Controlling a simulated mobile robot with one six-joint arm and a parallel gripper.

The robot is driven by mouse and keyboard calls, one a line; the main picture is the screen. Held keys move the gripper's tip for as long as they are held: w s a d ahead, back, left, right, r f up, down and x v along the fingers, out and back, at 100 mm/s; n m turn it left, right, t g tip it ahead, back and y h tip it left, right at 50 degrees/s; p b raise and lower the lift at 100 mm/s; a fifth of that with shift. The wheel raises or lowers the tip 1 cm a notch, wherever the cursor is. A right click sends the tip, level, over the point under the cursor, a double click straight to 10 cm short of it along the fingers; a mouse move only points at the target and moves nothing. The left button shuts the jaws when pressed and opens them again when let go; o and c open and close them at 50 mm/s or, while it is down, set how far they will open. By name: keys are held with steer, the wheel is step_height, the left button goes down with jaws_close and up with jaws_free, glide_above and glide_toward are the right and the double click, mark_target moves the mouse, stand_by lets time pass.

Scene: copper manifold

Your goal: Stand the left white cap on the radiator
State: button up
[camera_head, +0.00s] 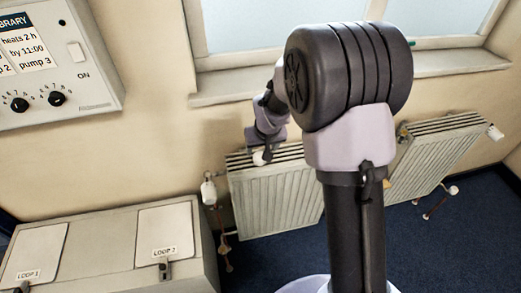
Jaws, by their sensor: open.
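The left radiator (275,202) is a cream ribbed panel with a slotted top, under the window, partly hidden behind my arm. A small white cap (259,158) is at the left part of its top, right by the fingertips. It appears to rest on the top edge, but contact is too small to tell. My gripper (265,152) points down over this spot with its jaws open. Another white cap-like head (208,192) is on the pipe valve left of the radiator.
A right radiator (435,155) has white heads at its upper right (495,132) and lower down (453,190). The windowsill (235,85) runs above. A control box (60,60) hangs at left, over a cabinet with lids (165,235). Blue floor (275,260) is open in front.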

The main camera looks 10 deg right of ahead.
steer(key=s+r+m, duration=0.2)
steer(key=s+r, duration=0.9)
steer(key=r, duration=0.5)
steer(key=s+a+r+m+y, duration=0.1)
steer(key=s+a+r, duration=0.1)
steer(key=s, duration=0.7)
steer(key=s+a+r+m+t+y, duration=0.1)
steer(key=s+a+r, duration=0.1)
steer(key=s, duration=0.8)
steer(key=shift+s+r+p, duration=0.25)
steer(key=shift+r+p, duration=0.2)
steer(key=shift+r, duration=0.4)
